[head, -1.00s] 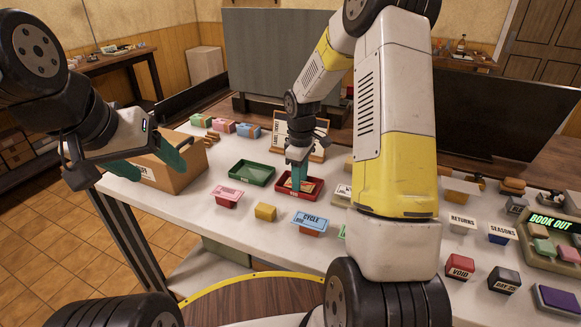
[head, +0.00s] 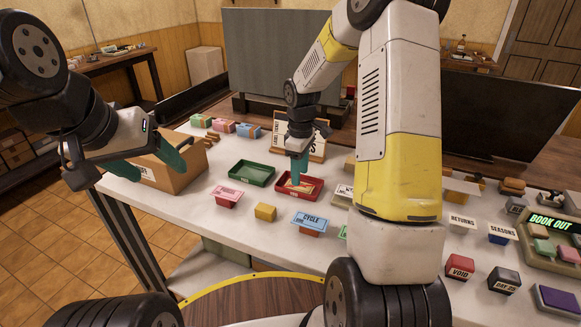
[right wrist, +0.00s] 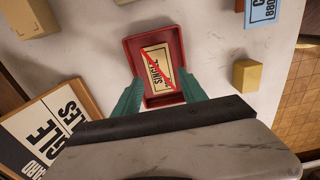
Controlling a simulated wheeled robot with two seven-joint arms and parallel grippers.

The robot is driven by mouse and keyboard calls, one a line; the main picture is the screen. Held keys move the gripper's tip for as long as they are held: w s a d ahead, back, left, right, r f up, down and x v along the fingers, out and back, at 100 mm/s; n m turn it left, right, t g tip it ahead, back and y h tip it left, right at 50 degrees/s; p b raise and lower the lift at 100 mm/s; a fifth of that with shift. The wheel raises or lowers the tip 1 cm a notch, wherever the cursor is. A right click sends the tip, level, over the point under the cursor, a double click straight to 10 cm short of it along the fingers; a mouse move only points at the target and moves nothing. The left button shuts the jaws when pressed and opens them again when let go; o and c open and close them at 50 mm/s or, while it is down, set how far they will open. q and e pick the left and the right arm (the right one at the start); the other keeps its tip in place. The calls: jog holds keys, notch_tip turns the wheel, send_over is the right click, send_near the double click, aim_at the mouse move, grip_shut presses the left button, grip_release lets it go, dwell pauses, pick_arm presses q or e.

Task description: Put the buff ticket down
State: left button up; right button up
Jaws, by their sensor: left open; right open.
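The buff ticket (right wrist: 157,68), printed SINGLE with a red diagonal stripe, lies in the red tray (right wrist: 133,57). In the head view the ticket (head: 291,186) is partly hidden by my right gripper, and the red tray (head: 313,196) sits mid-table. My right gripper (head: 298,180) is open just above the tray. In the right wrist view its fingers (right wrist: 162,92) are apart, one on each side of the tray's near end, with nothing between them. My left gripper (head: 148,165) is open and empty at the left, by the cardboard box.
A green tray (head: 251,173) stands left of the red one. A cardboard box (head: 180,170) is at the table's left end. A pink block (head: 227,196), a yellow block (head: 265,212) and the blue CYCLE stamp (head: 310,223) stand in front. A sign board (right wrist: 42,125) stands behind the tray.

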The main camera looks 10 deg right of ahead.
aim_at(300, 186)
jog(key=s+r+m+t, duration=0.15)
jog(key=s+r, duration=0.35)
jog(key=r, duration=0.5)
jog(key=s+r+m+t, duration=0.1)
jog(key=s+r+m, duration=0.3)
jog(key=r, duration=0.5)
jog(key=s+a+r+m+t+y, duration=0.1)
jog(key=s+m+t, duration=0.1)
jog(key=s, duration=0.5)
jog(key=s+a+r+m+t+y, duration=0.1)
jog(key=s+r+m, duration=0.1)
jog(key=s, duration=0.6)
jog(key=shift+s+r+m+t, duration=0.15)
jog(key=shift+r+m+t, duration=0.15)
jog(key=shift+m, duration=0.25)
